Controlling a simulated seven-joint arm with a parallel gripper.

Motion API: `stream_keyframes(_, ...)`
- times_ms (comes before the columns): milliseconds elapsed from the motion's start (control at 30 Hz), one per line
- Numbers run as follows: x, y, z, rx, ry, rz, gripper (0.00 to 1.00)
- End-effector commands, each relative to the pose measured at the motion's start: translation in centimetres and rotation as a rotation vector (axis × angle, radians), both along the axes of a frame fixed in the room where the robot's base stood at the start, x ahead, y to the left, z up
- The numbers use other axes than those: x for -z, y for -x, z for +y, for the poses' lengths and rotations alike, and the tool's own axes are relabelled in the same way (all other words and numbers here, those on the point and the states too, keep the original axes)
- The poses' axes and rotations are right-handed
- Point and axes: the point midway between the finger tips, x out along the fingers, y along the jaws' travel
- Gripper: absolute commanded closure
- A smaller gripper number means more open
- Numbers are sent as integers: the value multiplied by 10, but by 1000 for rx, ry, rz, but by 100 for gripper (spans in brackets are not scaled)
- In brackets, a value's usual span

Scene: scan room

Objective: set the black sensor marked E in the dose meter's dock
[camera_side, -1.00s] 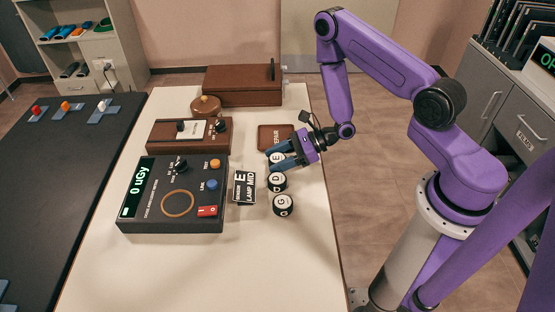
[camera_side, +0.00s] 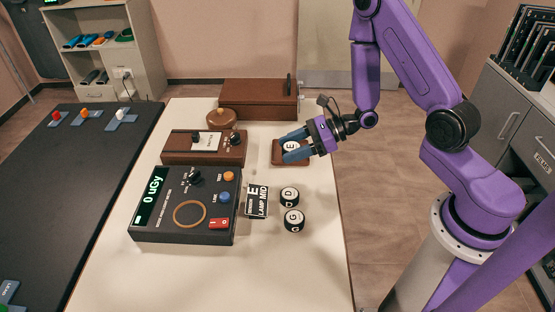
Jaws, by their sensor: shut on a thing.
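The black sensor marked E (camera_side: 291,146) has a white lettered top. My gripper (camera_side: 286,147), with blue fingers, is shut on it over the small brown tray (camera_side: 276,158) at the back right of the table. I cannot tell whether the sensor touches the tray. The dose meter (camera_side: 150,222) is a dark box at the front left, with a lit display reading 0 uGy. An orange ring on its top (camera_side: 174,216) marks what looks like the dock, and it is empty. My gripper is well behind and to the right of it.
Black sensors D (camera_side: 289,197) and G (camera_side: 294,221) stand right of a black-and-white card (camera_side: 257,201). A brown instrument (camera_side: 180,156), a round brown lidded object (camera_side: 221,118) and a brown case (camera_side: 259,99) stand behind. The front of the table (camera_side: 210,280) is clear.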

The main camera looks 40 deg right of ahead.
Motion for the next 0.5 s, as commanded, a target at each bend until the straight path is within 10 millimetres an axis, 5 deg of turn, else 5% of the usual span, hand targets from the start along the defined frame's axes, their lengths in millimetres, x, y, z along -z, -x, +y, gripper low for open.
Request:
stream_keyframes(267,-9,-1,14,-46,1,-4,77)
stream_keyframes(500,-42,7,93,-337,4,-14,77)
